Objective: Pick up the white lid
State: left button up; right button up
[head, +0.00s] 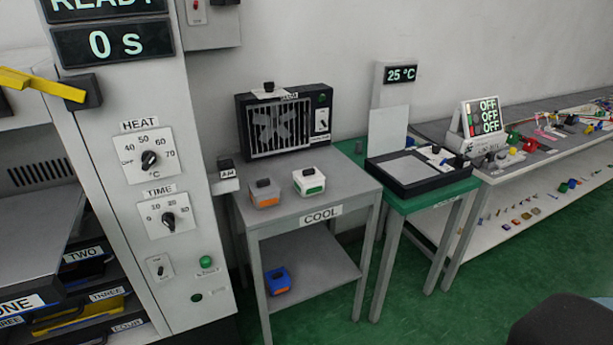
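On the grey table marked COOL (280,212) stand two small boxes with dark knobs on top. The right box (309,182) has a white top and a green front label. The left box (265,193) has a grey top and an orange front. The white top may be the white lid, but I cannot tell whether it is a separate piece. Neither of my grippers is in view.
A black fan unit (287,122) stands behind the boxes. A blue and orange box (278,281) sits on the lower shelf. Left is a tall control cabinet (190,245) with a yellow lever (40,84). Right are a black-rimmed tray (445,182) and a cluttered bench.

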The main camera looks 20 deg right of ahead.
aim_at(308, 175)
jog(key=i+l, duration=0.1)
jog(key=l, duration=0.45)
jog(key=i+l, duration=0.1)
jog(key=l, duration=0.4)
jog(key=i+l, duration=0.15)
jog(key=l, duration=0.4)
jog(key=i+l, duration=0.1)
jog(key=l, duration=0.4)
jog(key=i+l, duration=0.1)
jog(key=l, duration=0.45)
jog(key=u, duration=0.05)
